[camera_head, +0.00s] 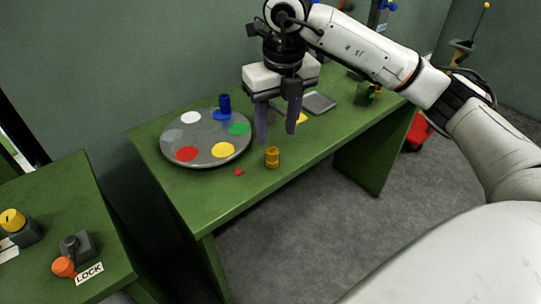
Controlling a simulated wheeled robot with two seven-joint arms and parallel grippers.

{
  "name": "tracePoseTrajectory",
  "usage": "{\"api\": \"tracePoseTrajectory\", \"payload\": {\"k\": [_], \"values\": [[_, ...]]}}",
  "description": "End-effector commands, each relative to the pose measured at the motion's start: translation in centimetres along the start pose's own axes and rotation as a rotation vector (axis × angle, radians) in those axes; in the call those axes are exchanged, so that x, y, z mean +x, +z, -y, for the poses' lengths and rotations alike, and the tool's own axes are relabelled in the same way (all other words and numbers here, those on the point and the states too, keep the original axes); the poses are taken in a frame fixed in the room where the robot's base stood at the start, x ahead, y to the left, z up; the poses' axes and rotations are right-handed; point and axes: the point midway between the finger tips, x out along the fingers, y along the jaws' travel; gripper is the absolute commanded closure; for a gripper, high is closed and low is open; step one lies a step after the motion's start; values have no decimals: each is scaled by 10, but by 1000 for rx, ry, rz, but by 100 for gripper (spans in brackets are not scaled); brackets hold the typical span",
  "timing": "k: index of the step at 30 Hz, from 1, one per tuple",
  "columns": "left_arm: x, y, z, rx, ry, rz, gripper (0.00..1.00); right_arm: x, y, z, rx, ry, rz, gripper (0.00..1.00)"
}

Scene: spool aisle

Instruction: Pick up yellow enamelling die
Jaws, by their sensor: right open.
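The yellow enamelling die (272,158) is a small ridged yellow-orange cylinder. It stands upright on the green table (215,203) near its front edge, right of the round grey plate. My right gripper (277,136) hangs above and a little behind the die in the picture, fingers pointing down. The fingers are open and apart, with nothing seen between them. The fingertips appear above the die and not around it. My left gripper is not in view.
A round grey plate (207,142) with coloured spots carries a blue cylinder (224,105). A small red piece (239,172) lies left of the die. A grey square tray (319,103) and green item (368,94) sit farther right. A second green table (110,225) holds knobs.

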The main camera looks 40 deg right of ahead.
Motion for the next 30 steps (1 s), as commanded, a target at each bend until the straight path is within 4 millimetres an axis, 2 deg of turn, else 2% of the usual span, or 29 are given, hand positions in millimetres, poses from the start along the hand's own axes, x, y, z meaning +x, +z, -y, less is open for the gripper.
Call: {"api": "tracePoseTrajectory", "payload": {"k": [3,8,18,26,30], "values": [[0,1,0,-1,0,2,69,17,-1,0,-1,0,-3,55],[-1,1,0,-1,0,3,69,28,0,-1,-2,2,-2,55],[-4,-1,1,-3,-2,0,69,72,0,-4,-4,4,-2,55],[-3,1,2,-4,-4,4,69,76,1,-5,-4,5,0,55],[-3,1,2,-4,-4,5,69,76,1,-5,-4,5,0,76]]}}
